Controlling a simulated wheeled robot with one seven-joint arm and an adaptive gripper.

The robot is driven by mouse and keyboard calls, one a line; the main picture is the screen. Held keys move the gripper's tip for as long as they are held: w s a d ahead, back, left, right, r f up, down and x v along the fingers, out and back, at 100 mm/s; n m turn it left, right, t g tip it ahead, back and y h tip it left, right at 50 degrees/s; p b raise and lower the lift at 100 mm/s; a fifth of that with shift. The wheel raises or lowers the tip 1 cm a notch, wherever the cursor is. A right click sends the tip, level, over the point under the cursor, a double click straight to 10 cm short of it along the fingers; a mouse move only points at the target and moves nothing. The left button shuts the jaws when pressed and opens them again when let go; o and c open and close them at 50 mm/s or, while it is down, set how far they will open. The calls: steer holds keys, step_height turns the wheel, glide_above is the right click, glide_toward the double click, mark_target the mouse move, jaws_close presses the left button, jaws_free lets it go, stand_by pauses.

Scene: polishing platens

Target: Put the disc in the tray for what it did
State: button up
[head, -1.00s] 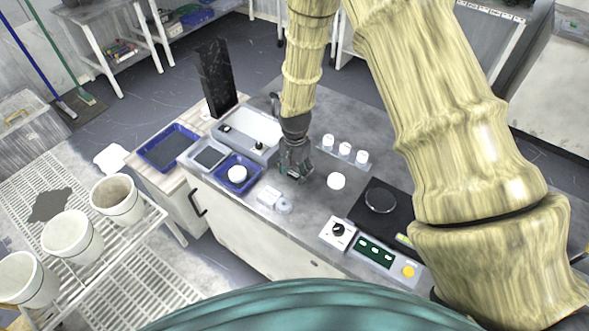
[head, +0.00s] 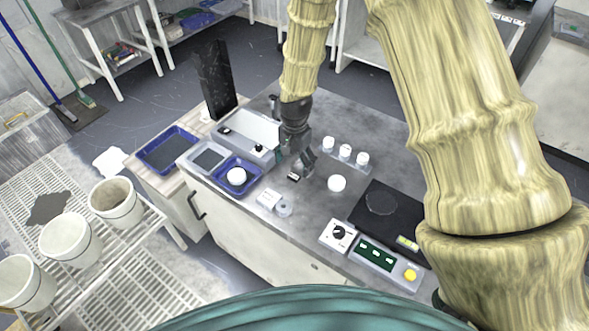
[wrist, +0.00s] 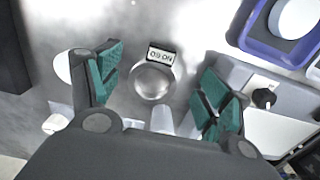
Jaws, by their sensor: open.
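A round silvery disc (wrist: 152,82) lies on the bench between my gripper's spread fingers in the wrist view, beside a small printed label (wrist: 161,55). My gripper (head: 303,168) is open and low over the bench; in the wrist view its green-padded fingers (wrist: 158,92) stand apart from the disc on both sides. In the head view the label (head: 293,177) shows, but the gripper largely hides the disc. A blue tray (head: 254,169) left of the gripper holds a white round piece (head: 237,176). A second blue tray (head: 190,136) farther left has a dark, flat inside.
A white round piece (head: 337,183) and several small white pots (head: 345,152) stand right of my gripper. A tall black block (head: 215,80) stands behind the trays.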

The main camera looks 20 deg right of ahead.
mark_target(295, 175)
step_height(295, 175, up, 7)
steer(key=b, duration=0.1)
stand_by(0.4)
stand_by(1.3)
